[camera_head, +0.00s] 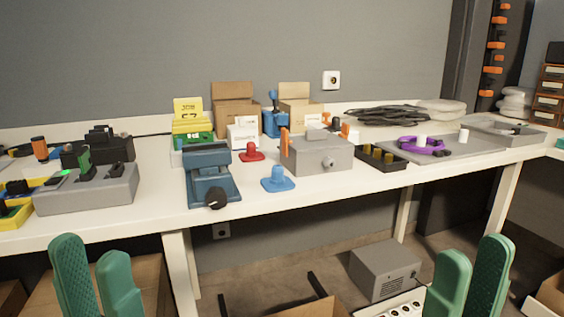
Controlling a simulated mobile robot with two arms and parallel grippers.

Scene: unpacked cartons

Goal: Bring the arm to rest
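My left gripper (97,275) shows at the bottom left of the head view. Its two green fingers point up and stand apart, with nothing between them. My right gripper (470,275) shows at the bottom right, also with its green fingers apart and empty. Both are in front of the white workbench (330,197) and touch nothing on it. The arms behind the fingers are out of view.
The bench holds a blue vise (208,172), a grey box with orange clamps (318,155), a blue knob piece (278,180), a red one (252,153) and a grey socket block (85,190). Below stand a grey unit (385,270) and open cartons (315,308).

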